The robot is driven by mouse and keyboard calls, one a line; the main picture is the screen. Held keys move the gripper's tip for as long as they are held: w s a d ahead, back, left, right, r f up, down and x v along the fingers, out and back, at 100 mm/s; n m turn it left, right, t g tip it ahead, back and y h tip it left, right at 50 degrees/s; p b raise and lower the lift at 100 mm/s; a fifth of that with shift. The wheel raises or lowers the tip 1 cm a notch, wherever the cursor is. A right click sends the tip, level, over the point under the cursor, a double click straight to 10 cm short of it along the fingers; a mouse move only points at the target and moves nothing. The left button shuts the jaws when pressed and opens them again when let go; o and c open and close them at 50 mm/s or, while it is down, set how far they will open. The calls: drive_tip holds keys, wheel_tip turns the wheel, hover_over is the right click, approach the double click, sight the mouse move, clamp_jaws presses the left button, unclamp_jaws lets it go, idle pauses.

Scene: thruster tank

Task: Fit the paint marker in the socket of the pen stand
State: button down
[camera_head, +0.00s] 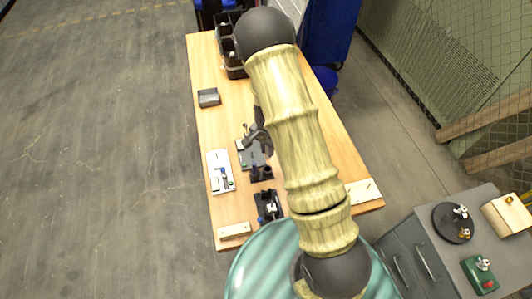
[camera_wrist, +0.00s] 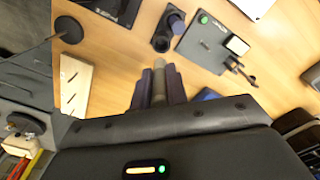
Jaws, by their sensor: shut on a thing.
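In the wrist view, my gripper (camera_wrist: 159,86) is shut on a slim grey-beige cylinder, which appears to be the paint marker (camera_wrist: 158,76). The marker's end shows between the two fingers; the rest is hidden. A dark piece with two round cups (camera_wrist: 168,28), probably the pen stand, lies beyond the fingertips, apart from the marker. In the head view this stand (camera_head: 262,173) is on the table just below my gripper (camera_head: 262,140). My arm covers much of the gripper there, and the marker cannot be made out.
A dark board (camera_wrist: 207,42) with a green disc and a white block lies beside the stand. A white tray (camera_head: 219,172) is at the left table edge, a dark tray (camera_head: 268,205) in front. A small grey bin (camera_head: 208,98) stands farther back. The table's left middle (camera_head: 215,130) is clear.

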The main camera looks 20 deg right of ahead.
sight(268, 159)
drive_tip(key=shift+w+f+b, duration=0.2)
drive_tip(key=shift+f+b, duration=0.35)
drive_tip(key=shift+f, duration=0.45)
drive_tip(key=shift+r, duration=0.1)
drive_tip(key=shift+f+b, duration=1.6)
drive_tip(key=shift+f, duration=0.45)
drive_tip(key=shift+s, duration=0.1)
drive_tip(key=shift+f, duration=0.2)
drive_tip(key=shift+d+f, duration=0.1)
drive_tip(key=shift+f, duration=0.1)
